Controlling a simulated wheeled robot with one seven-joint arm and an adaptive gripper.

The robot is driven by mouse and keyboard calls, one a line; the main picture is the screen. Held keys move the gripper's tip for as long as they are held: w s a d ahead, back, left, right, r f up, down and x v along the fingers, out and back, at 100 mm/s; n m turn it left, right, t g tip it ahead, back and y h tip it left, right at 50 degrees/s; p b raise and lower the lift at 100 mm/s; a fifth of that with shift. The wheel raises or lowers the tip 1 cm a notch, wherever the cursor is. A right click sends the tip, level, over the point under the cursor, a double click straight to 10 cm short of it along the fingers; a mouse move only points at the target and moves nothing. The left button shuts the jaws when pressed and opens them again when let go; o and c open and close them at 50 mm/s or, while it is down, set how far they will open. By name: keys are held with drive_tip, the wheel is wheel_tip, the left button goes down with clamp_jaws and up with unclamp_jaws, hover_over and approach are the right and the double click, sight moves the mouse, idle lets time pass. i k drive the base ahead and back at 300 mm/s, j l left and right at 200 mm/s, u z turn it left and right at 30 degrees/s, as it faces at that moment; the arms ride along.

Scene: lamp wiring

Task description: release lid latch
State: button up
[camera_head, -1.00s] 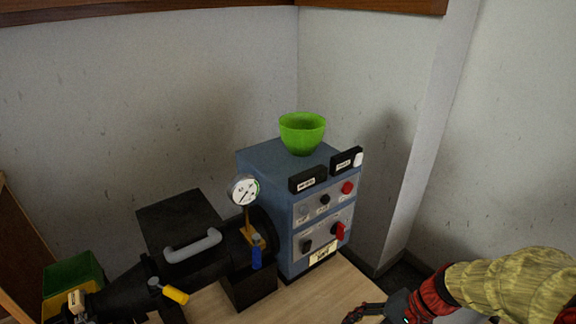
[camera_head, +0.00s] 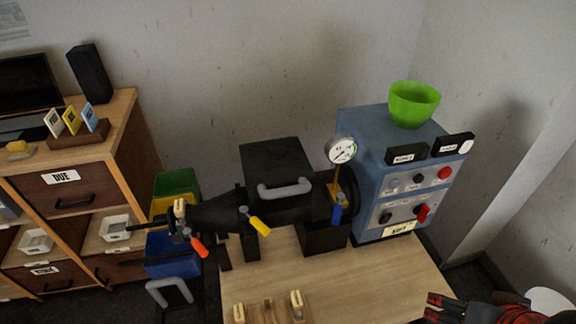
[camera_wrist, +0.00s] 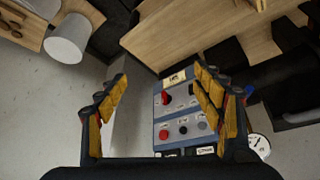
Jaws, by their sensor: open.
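A black machine (camera_head: 215,215) lies along the bench, with a black box-shaped part (camera_head: 275,165) and a grey bar handle (camera_head: 285,189) on it. A yellow-handled lever (camera_head: 260,226), a blue-handled lever (camera_head: 337,214) and a red-handled lever (camera_head: 199,248) stick out from it; I cannot tell which one is the lid latch. My gripper (camera_head: 432,307) is at the lower right, right of the levers and apart from them. In the wrist view my gripper (camera_wrist: 160,78) is open and empty, with the control cabinet's panel (camera_wrist: 180,115) beyond its fingers.
A blue control cabinet (camera_head: 372,140) with a green bowl (camera_head: 414,104) on top stands right of the machine. A round gauge (camera_head: 341,150) rises beside it. The wooden bench top (camera_head: 375,280) is clear at the front right. A drawer shelf (camera_head: 125,160) and coloured bins (camera_head: 175,255) are left.

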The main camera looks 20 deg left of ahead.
sight(256, 222)
drive_tip(key=u, duration=1.6)
drive_tip(key=i+l+u, duration=0.2)
drive_tip(key=l, duration=0.3)
drive_tip(key=i, duration=0.05)
